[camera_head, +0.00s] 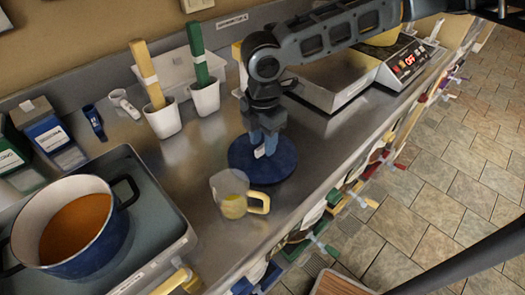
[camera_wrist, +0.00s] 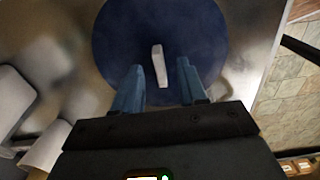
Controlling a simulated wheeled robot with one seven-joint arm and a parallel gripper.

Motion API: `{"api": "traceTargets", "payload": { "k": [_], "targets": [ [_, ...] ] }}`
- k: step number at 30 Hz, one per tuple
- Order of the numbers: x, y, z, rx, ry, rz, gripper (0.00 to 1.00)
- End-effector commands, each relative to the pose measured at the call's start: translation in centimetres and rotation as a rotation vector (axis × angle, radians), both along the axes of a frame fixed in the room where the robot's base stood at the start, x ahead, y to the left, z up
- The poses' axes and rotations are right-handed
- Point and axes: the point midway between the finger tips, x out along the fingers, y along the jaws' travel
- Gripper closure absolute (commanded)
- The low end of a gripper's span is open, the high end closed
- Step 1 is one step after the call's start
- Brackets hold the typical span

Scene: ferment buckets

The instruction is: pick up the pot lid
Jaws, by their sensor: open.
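The pot lid (camera_head: 277,184) is a flat dark blue disc lying on the steel counter. It also fills the upper middle of the wrist view (camera_wrist: 190,30). Its pale upright handle (camera_wrist: 159,66) stands near its middle. My gripper (camera_head: 263,147) points down over the lid, with its fingertips close to the handle. In the wrist view my gripper (camera_wrist: 158,75) is open, with one blue finger on each side of the handle and gaps between. Whether the fingertips touch the lid cannot be told.
A clear measuring jug (camera_head: 230,194) with a yellow handle stands just left of the lid. A blue pot (camera_head: 80,262) of orange liquid sits at lower left. White cups (camera_head: 163,120) stand behind. A scale (camera_head: 400,65) is at the back right. The counter's front edge is near.

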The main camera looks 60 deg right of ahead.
Motion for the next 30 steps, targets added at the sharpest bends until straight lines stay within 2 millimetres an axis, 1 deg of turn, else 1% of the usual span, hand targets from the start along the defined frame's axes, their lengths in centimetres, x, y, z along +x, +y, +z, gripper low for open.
{"api": "traceTargets", "payload": {
  "k": [1, 4, 12, 24, 25, 30],
  "targets": [
    [0.0, 0.1, -0.6, 0.001, 0.001, 0.001, 0.58],
    [0.0, 0.1, -1.4, 0.001, 0.000, 0.000, 0.58],
    [0.0, 0.1, -1.7, 0.001, 0.000, 0.001, 0.59],
    [0.0, 0.1, -1.6, 0.001, -0.001, 0.000, 0.98],
    [0.0, 0.1, -1.6, 0.001, 0.000, 0.001, 1.00],
    [0.0, 0.1, -1.6, 0.001, 0.000, 0.000, 1.00]
  ]
}}
